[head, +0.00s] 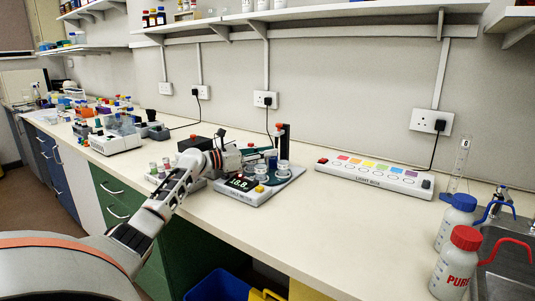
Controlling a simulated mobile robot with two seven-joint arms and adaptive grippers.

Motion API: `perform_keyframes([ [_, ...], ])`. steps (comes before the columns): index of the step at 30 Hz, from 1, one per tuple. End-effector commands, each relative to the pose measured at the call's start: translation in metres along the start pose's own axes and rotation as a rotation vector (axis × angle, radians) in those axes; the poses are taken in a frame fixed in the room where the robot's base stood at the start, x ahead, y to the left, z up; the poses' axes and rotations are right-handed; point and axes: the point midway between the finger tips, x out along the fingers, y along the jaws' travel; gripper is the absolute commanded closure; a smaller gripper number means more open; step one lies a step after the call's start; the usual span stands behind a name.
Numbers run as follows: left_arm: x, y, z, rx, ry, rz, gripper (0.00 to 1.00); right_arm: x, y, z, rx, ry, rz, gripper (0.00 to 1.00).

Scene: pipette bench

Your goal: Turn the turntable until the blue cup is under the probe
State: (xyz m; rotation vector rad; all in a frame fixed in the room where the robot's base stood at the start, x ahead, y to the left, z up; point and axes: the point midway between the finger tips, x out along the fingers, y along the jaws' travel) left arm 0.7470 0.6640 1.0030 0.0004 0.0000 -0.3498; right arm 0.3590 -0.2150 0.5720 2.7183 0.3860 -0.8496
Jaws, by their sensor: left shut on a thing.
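The dark teal turntable (288,177) sits on the back of a grey meter unit (257,194) with a lit display. Small clear cups with pale rims stand on it, one at the front (260,170) and one at the right (283,168). A small blue patch (271,158) shows behind them; I cannot tell if it is the blue cup. The red-topped probe (278,135) hangs beside a black post, above the rear of the turntable. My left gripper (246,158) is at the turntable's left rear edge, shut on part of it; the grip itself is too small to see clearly. My right gripper is not in view.
A light box (375,178) with coloured squares lies to the right. A tray of small vials (160,170) and a black box (195,144) stand left of the meter. Bottles (455,262) and a sink are at the far right. The front bench is clear.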

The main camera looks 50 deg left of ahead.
Motion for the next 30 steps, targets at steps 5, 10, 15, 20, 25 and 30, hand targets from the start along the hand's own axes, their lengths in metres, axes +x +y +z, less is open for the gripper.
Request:
perform_keyframes([
  [5,0.000,-0.001,-0.001,0.001,0.003,-0.001,1.00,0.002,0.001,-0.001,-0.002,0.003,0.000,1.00],
  [10,0.000,-0.001,-0.001,0.000,0.003,-0.001,0.64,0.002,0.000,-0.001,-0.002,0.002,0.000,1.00],
  [15,0.000,0.000,-0.001,0.000,0.001,0.000,0.64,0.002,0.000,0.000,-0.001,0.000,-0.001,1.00],
  [20,0.000,0.000,-0.001,0.000,0.001,0.000,0.64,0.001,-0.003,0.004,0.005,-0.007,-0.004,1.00],
  [25,-0.009,0.000,-0.002,0.000,0.003,0.001,0.64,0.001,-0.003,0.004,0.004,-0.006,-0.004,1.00],
  [30,-0.030,0.000,-0.002,0.002,0.005,0.001,0.64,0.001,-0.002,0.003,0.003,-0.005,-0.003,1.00],
])
